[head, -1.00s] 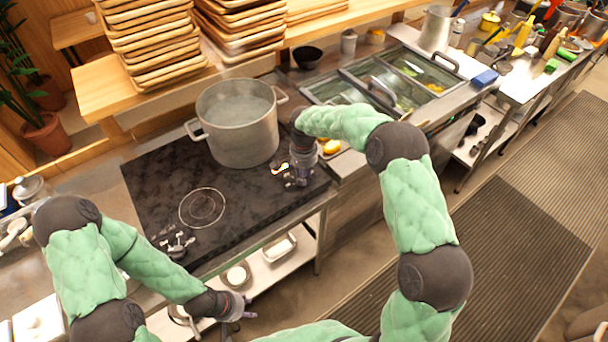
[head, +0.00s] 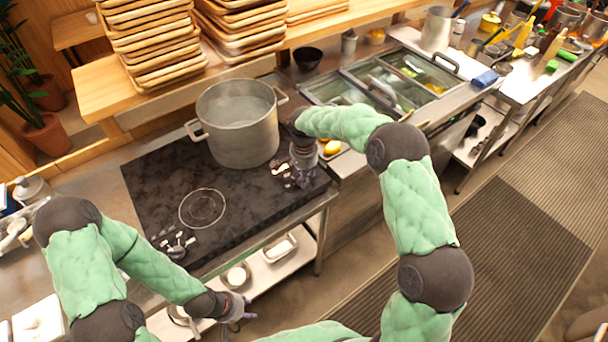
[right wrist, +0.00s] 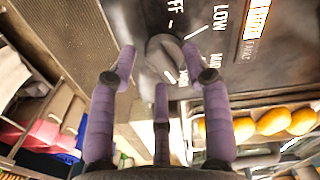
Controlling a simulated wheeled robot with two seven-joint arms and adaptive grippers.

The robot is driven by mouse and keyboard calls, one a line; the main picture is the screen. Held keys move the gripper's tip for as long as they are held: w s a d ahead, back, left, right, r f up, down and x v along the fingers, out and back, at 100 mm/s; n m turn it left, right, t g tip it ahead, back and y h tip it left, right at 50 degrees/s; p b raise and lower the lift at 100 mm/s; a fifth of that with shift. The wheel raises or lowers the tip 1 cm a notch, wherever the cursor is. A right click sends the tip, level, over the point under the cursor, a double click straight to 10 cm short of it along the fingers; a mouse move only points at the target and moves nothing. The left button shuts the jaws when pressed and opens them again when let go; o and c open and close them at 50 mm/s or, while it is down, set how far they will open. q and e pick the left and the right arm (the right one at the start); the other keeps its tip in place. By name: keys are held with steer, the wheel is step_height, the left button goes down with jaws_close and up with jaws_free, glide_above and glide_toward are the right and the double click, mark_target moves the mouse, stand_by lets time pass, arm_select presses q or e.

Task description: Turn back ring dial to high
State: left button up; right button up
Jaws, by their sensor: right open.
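A dark round dial (right wrist: 165,52) shows in the right wrist view on a black panel, with "LOW" and other white lettering around it. My right gripper (right wrist: 160,62) is open, its purple fingers spread around the dial; I cannot tell whether they touch it. In the head view my right gripper (head: 304,180) points down at the right end of the black cooktop (head: 150,190), hiding much of the dial area there. My left gripper (head: 238,316) is open and empty below the cooktop's front edge. Another dial area (head: 177,243) lies at the cooktop's front left.
A large pot (head: 243,140) of liquid stands at the back of the cooktop. The front ring (head: 203,208) is bare. Topping containers (head: 350,92) lie to the right. Stacked wooden trays (head: 150,50) stand on the shelf behind. Yellow round items (right wrist: 272,121) lie near the panel.

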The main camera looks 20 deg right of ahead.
steer(key=shift+r, duration=0.1)
step_height(320, 180, up, 12)
stand_by(0.5)
stand_by(0.4)
